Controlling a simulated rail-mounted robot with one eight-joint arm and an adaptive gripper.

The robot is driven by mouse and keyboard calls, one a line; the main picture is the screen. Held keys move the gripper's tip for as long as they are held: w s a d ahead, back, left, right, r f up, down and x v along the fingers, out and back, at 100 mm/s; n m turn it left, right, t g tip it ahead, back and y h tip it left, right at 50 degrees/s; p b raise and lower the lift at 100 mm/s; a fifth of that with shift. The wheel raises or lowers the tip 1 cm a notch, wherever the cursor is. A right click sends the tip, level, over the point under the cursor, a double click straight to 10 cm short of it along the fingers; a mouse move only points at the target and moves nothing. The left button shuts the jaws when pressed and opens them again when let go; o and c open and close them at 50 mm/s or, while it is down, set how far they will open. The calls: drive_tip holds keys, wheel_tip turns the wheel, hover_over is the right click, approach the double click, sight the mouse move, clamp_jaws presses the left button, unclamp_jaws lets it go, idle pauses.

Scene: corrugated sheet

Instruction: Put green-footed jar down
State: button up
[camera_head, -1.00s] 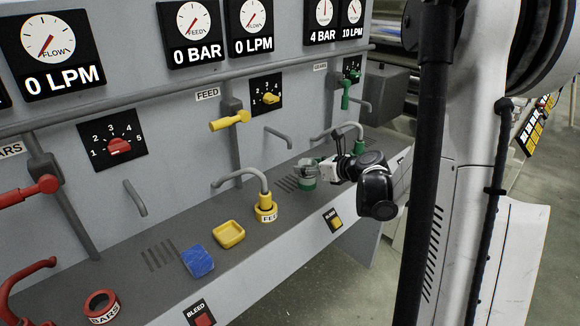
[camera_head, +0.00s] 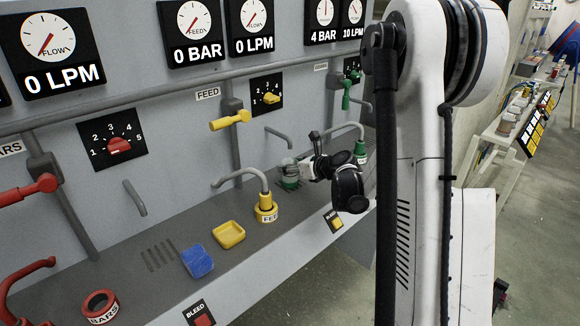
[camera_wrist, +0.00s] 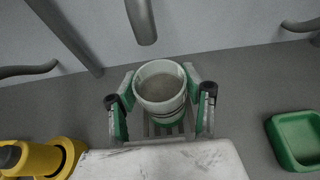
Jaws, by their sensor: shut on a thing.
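The green-footed jar (camera_wrist: 161,88) is a round, pale, open-topped jar with a green lower part, holding something grey. My gripper (camera_wrist: 161,104) is shut on it, one finger on each side, in the wrist view. In the head view the jar (camera_head: 289,177) is at my gripper (camera_head: 300,171) over the far part of the bench, right of the yellow feed fitting (camera_head: 266,207). Slots in the bench show just below the jar in the wrist view. I cannot tell whether its foot touches the bench.
A grey pipe end (camera_wrist: 143,22) hangs close behind the jar. A green tray (camera_wrist: 297,140) lies to the right in the wrist view.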

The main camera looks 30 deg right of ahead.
drive_tip(key=shift+f, duration=0.15)
drive_tip(key=o, duration=1.3)
